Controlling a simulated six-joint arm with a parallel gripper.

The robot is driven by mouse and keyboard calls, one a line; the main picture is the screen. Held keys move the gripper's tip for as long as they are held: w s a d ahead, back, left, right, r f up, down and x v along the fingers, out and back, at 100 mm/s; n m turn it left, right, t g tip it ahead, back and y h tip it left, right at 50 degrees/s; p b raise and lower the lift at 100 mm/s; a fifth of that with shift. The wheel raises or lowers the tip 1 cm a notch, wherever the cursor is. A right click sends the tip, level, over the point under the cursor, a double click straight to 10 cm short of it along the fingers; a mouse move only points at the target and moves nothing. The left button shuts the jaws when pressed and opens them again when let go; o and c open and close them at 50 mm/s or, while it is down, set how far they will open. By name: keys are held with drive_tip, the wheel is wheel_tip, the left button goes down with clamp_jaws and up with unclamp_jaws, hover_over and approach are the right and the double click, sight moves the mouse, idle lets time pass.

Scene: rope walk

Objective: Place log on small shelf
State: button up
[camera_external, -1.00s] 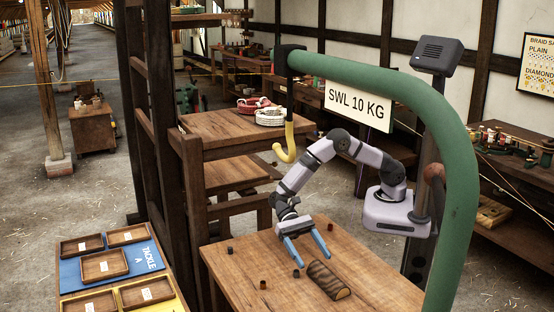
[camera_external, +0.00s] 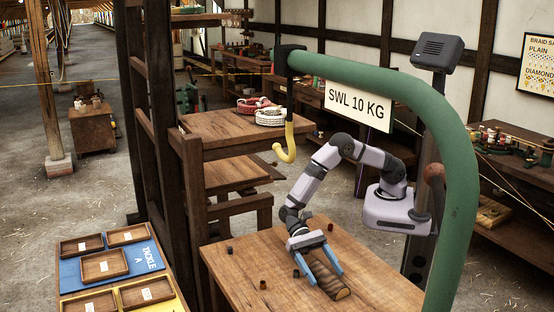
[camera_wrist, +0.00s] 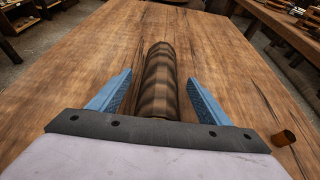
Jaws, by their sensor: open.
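The log (camera_external: 338,289) is short, brown and dark-banded, and lies on its side on the wooden table (camera_external: 235,269). My gripper (camera_external: 329,280) is low over the table with its blue fingers spread, one on each side of the log. In the wrist view the log (camera_wrist: 159,85) lies lengthwise between the open fingers (camera_wrist: 158,77), with a gap visible at each side. Its near end is hidden by my gripper's body. A wooden shelf stand (camera_external: 225,132) is behind the table. I cannot tell which level is the small shelf.
Several small dark cylinders lie about the table, one (camera_external: 230,250) at its left and another (camera_wrist: 284,138) right of my gripper. Rope coils (camera_external: 270,116) sit on the stand's top. A tray table (camera_external: 165,293) is at left.

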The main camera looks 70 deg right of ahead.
sight(325, 269)
drive_tip(key=shift+s+a+f, duration=0.2)
drive_tip(key=shift+s+a, duration=0.1)
drive_tip(key=shift+a, duration=0.05)
drive_tip(key=c, duration=1.4)
wheel_tip(325, 269, up, 10)
drive_tip(key=shift+r, duration=0.1)
